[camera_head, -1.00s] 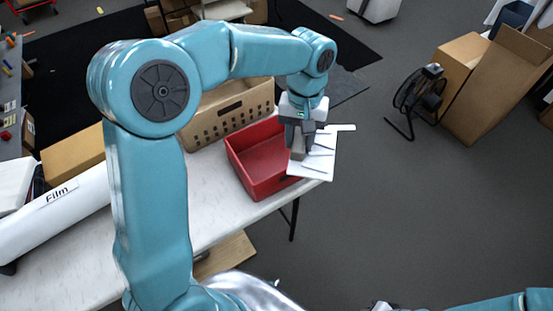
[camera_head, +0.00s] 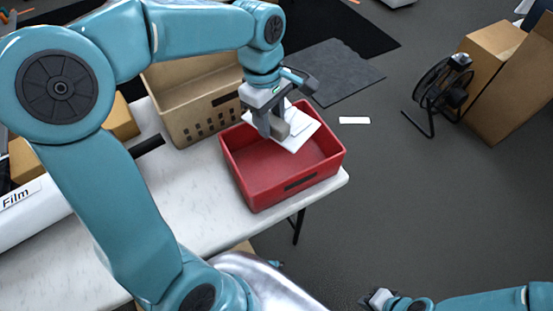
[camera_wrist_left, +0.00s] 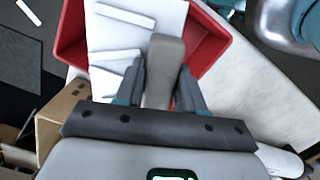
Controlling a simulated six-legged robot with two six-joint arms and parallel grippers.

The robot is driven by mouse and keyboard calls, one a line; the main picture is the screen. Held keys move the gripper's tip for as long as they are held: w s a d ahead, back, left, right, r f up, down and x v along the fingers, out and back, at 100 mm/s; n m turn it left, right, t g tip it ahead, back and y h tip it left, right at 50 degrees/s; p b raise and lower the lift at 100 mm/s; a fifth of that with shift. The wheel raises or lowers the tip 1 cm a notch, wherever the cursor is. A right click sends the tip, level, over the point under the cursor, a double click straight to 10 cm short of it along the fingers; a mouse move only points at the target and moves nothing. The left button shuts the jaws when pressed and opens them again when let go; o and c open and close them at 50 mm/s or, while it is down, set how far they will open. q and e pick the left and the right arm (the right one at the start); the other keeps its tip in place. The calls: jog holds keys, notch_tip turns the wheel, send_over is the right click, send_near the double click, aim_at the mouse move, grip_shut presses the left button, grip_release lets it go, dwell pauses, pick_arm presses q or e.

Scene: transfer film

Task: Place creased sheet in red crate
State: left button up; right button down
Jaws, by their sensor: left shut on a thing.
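The creased sheet (camera_head: 301,134) is a white panel with raised crease lines. It is tilted over the back part of the red crate (camera_head: 322,172). My left gripper (camera_head: 274,128) is shut on a grey block-like piece at the sheet, which also shows between the fingers in the left wrist view (camera_wrist_left: 163,72). In that view the sheet (camera_wrist_left: 112,38) lies across the crate's opening, with red walls (camera_wrist_left: 208,38) on both sides. Whether the sheet touches the crate is unclear. My right gripper (camera_head: 380,298) is at the bottom edge, too small to read.
The crate stands on a white table (camera_head: 200,215) near its right corner. A tan slotted crate (camera_head: 195,105) is behind it. A white roll marked Film (camera_head: 25,212) lies at left. A black fan (camera_head: 440,88) and cardboard boxes (camera_head: 505,90) stand on the floor at right.

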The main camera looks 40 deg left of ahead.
pick_arm(q)
jog(key=b, duration=0.1)
send_over(274, 172)
jog(key=f, duration=1.2)
jog(key=shift+s+a+f, duration=0.1)
jog(key=shift+a+f, duration=0.05)
jog(key=shift+a, duration=0.15)
jog(key=shift+d+f, duration=0.1)
jog(key=shift+f, duration=0.2)
notch_tip(274, 172, down, 4)
jog(key=shift+b, duration=0.4)
jog(key=shift+r, duration=0.15)
jog(key=o, duration=1.1)
jog(key=shift+f, duration=0.2)
jog(key=shift+c, duration=0.2)
